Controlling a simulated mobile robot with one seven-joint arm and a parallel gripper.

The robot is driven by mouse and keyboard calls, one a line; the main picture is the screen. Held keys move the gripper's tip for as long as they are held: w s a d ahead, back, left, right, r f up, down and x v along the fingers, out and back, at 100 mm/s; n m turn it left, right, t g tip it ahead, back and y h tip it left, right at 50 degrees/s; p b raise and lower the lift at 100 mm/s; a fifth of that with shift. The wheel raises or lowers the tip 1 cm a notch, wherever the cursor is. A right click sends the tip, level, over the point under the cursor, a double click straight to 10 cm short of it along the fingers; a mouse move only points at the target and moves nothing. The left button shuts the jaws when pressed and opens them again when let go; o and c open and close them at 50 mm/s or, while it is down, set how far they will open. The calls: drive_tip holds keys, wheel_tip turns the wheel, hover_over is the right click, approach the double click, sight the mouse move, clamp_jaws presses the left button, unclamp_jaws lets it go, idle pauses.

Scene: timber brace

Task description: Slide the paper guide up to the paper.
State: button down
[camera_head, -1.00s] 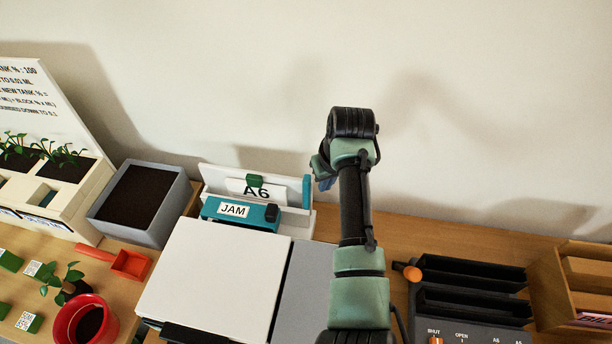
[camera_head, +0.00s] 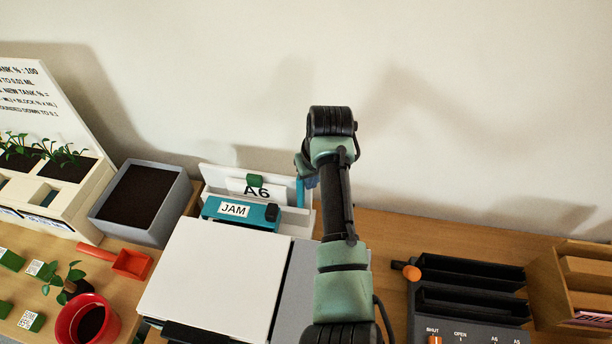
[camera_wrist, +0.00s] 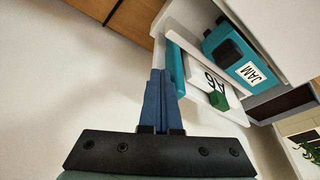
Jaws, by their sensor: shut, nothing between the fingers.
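The paper guide is a teal upright tab (camera_head: 300,192) at the right end of the white rear paper tray (camera_head: 300,222). It also shows in the wrist view (camera_wrist: 176,66). The paper is a white sheet marked A6 (camera_head: 247,188), standing in the tray left of the guide, with a gap between them; it also shows in the wrist view (camera_wrist: 203,78). My gripper's blue fingers (camera_wrist: 160,75) are shut and empty, with their tips beside the guide's outer side. They look close to or touching it; contact is unclear. In the head view my arm partly hides the gripper (camera_head: 311,181).
A teal JAM unit (camera_head: 238,212) with a black knob sits in front of the paper. A small green piece (camera_head: 254,181) is at the paper's top. The white machine lid (camera_head: 215,275) lies in front. The wall is close behind the tray. A dark slotted unit (camera_head: 470,285) stands right.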

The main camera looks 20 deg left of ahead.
sight(291, 178)
drive_tip(key=shift+s+a, duration=0.15)
drive_tip(key=shift+a, duration=0.85)
drive_tip(key=shift+s+a, duration=0.15)
drive_tip(key=shift+a, duration=0.5)
drive_tip(key=shift+s+a, duration=0.15)
drive_tip(key=shift+a, duration=0.55)
drive_tip(key=shift+s+a+r, duration=0.1)
drive_tip(key=shift+s+a, duration=0.15)
drive_tip(key=shift+a, duration=0.85)
drive_tip(key=shift+s+a, duration=0.2)
drive_tip(key=shift+a, duration=0.85)
drive_tip(key=shift+d, duration=0.2)
